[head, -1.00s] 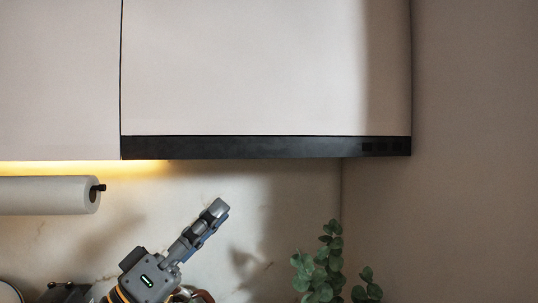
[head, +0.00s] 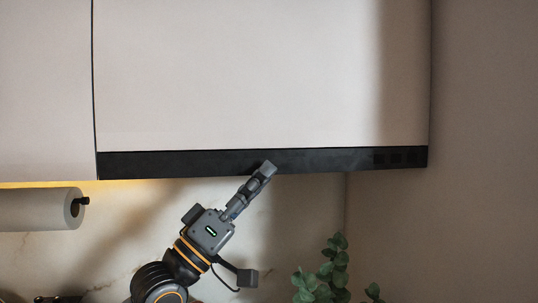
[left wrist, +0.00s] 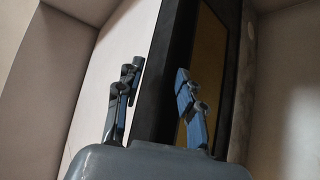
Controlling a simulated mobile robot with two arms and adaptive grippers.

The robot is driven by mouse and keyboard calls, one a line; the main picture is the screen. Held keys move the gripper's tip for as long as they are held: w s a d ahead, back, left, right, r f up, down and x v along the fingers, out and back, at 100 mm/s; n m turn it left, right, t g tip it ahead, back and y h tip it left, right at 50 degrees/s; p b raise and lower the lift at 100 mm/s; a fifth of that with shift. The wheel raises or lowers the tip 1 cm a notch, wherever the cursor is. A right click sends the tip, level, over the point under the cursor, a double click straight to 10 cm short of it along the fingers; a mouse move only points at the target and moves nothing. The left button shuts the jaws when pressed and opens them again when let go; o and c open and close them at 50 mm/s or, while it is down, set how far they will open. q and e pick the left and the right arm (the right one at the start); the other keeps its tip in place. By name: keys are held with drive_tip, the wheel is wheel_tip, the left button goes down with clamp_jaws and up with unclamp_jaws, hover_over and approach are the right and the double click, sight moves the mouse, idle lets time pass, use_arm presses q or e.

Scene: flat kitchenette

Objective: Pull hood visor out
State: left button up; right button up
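The hood visor (head: 180,164) is a long black strip along the bottom of the pale cabinet, with small dark buttons at its right end. It looks flush with the cabinet front. My left gripper (head: 265,169) reaches up from below and overlaps the strip near its middle in the head view. In the left wrist view, the open left gripper (left wrist: 158,70) has one finger on each side of the black visor (left wrist: 154,112). Gaps seem to show beside the fingers, but contact is unclear. My right gripper is not in view.
The pale cabinet front (head: 240,75) is above the visor. A paper towel roll (head: 40,209) hangs at the left. A green plant (head: 325,275) stands at the lower right. A wall (head: 485,150) is to the right.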

sight(266, 152)
use_arm(q)
drive_tip(key=shift+p+x, duration=0.4)
drive_tip(key=shift+x, duration=1)
drive_tip(key=shift+c, duration=0.4)
drive_tip(key=shift+s+a, duration=0.1)
drive_tip(key=shift+s, duration=0.05)
clamp_jaws()
drive_tip(key=shift+s+r, duration=0.1)
